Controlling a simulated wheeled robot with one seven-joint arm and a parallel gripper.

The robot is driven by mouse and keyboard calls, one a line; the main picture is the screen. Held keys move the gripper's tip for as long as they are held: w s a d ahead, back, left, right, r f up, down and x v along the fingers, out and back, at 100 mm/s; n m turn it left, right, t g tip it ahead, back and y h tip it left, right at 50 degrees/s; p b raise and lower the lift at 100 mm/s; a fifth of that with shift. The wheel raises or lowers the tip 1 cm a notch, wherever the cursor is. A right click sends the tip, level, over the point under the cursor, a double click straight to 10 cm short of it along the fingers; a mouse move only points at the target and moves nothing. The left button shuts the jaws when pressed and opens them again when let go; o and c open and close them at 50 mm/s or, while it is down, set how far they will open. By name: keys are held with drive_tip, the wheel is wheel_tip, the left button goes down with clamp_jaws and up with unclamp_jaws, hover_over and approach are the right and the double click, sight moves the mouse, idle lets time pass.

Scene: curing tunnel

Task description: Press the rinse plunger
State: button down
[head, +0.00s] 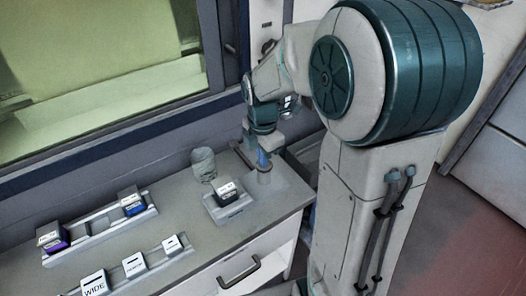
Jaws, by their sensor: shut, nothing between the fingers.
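A short grey cylindrical post (264,178), which looks like the rinse plunger, stands near the right end of the grey counter. My gripper (262,158) points down right over it, with its bluish fingertips at or just above the post's top. The fingers look shut with nothing between them. I cannot tell whether they touch the plunger or whether it is pushed down.
A clear glass (203,164) stands left of the plunger. A dark block with a white label (227,189) sits on a small base beside it. Two rails (97,238) with labelled blocks lie further left. A window frame (120,128) borders the counter's back.

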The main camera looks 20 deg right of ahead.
drive_tip(key=shift+s+r+p, duration=0.1)
drive_tip(key=shift+r+p, duration=0.25)
drive_tip(key=shift+r, duration=0.05)
wheel_tip(320, 180, up, 13)
drive_tip(key=p, duration=0.1)
drive_tip(key=shift+r, duration=0.1)
idle(2.4)
drive_tip(key=s+f+m+t, duration=0.3)
drive_tip(key=s+m, duration=1.1)
drive_tip(key=m, duration=0.7)
drive_tip(key=shift+s+d+f+m, duration=0.2)
drive_tip(key=shift+s+f+m, duration=0.1)
drive_tip(key=shift+f, duration=0.25)
